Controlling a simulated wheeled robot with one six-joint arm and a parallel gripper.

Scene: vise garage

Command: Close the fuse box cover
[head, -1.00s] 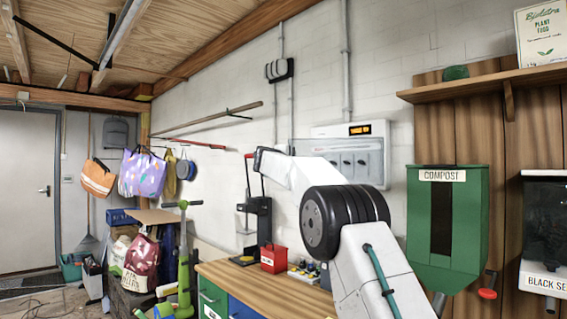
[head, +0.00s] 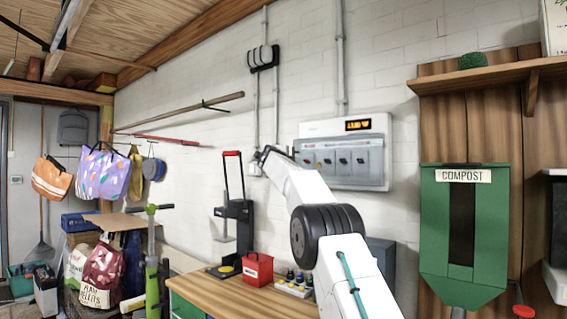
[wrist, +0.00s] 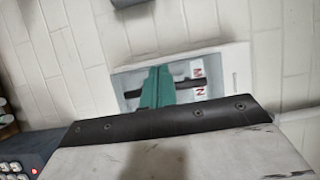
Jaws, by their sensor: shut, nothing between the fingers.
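The fuse box (head: 343,128) is a pale grey box on the white brick wall, with an orange-lit display at its upper right. Its lower front (head: 345,162) shows several dark switches in grey panels; I cannot tell how far its cover is open. In the wrist view the fuse box (wrist: 236,62) lies ahead, partly hidden by my gripper (wrist: 158,72). The teal fingers are shut together with nothing between them. In the head view, the dark end of my arm is at the box's left edge; contact cannot be told.
Below is a wooden workbench (head: 200,285) with a red box (head: 257,269), a black press-like stand (head: 238,225) and a button panel (head: 294,284). A green compost bin (head: 462,235) hangs on the right under a wooden shelf (head: 500,78). Conduits run up the wall above the box.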

